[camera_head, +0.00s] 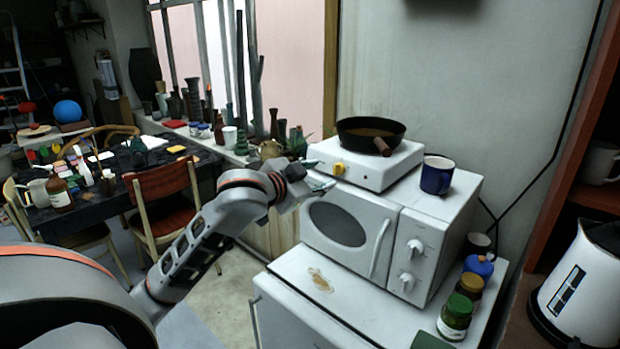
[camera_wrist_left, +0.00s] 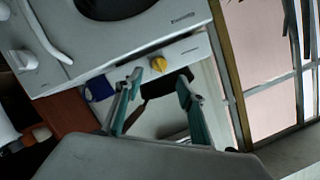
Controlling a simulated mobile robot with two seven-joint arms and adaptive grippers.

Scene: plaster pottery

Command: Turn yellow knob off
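The yellow knob (camera_head: 338,169) sits on the front face of a white hot plate (camera_head: 375,177), which stands on a white microwave. In the left wrist view the knob (camera_wrist_left: 159,64) shows just beyond the gap between my fingertips. My left gripper (camera_head: 321,174) is close to the hot plate's front, just left of the knob in the head view. In the left wrist view its two teal fingers (camera_wrist_left: 160,79) are apart, with nothing held between them. I cannot tell the knob's setting. My right gripper is not in view.
A dark pan (camera_head: 369,130) is on the hot plate, and a blue mug (camera_head: 437,175) is right of it on the microwave (camera_head: 350,226). Jars (camera_head: 455,317) stand on the white cabinet below. A kettle (camera_head: 585,285) is far right. Vases line the window ledge behind my arm.

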